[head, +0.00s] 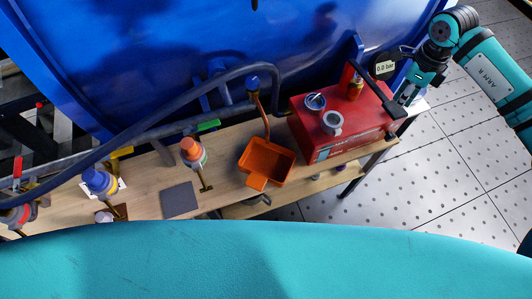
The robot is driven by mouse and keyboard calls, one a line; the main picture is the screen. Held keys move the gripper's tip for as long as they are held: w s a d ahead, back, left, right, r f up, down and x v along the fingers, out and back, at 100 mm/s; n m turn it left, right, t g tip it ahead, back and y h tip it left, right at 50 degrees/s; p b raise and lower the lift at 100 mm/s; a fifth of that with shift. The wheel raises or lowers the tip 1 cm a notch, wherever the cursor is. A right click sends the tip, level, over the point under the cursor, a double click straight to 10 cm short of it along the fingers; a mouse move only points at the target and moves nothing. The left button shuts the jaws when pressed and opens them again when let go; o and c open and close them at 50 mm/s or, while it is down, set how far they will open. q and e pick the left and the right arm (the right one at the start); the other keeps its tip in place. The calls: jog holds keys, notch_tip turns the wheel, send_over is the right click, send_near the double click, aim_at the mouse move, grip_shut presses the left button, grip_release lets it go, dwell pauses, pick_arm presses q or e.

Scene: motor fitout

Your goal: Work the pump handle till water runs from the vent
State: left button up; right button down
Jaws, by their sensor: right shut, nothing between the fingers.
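The pump is a red box (318,114) at the right end of the bench. A gauge (386,68) behind reads 0.0 bar. A copper pipe (264,118) with a blue cap, which looks like the vent, ends over an orange tub (264,160). No water shows. My left gripper is out of view.
The wooden bench (222,165) runs along a big blue casing (170,55). A thick hose (160,125) crosses behind. Open tiled floor (440,170) lies to the right.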

aim_at(394, 107)
jog(key=f+b, duration=0.4)
jog(key=f, duration=0.1)
jog(key=f+b, duration=0.2)
jog(key=f, duration=0.1)
jog(key=shift+w+a+f+b, duration=0.1)
jog(key=shift+w+a+b, duration=0.05)
jog(key=shift+w+b, duration=0.2)
jog(key=shift+r+p, duration=0.5)
jog(key=r+p, duration=0.1)
jog(key=r, duration=0.1)
jog(key=r+p, duration=0.3)
jog(key=r, duration=0.1)
jog(key=shift+s+r, duration=0.25)
jog(key=shift+r, duration=0.15)
jog(key=shift+s+r+p, duration=0.1)
jog(key=shift+r+p, duration=0.2)
jog(key=shift+r, duration=0.1)
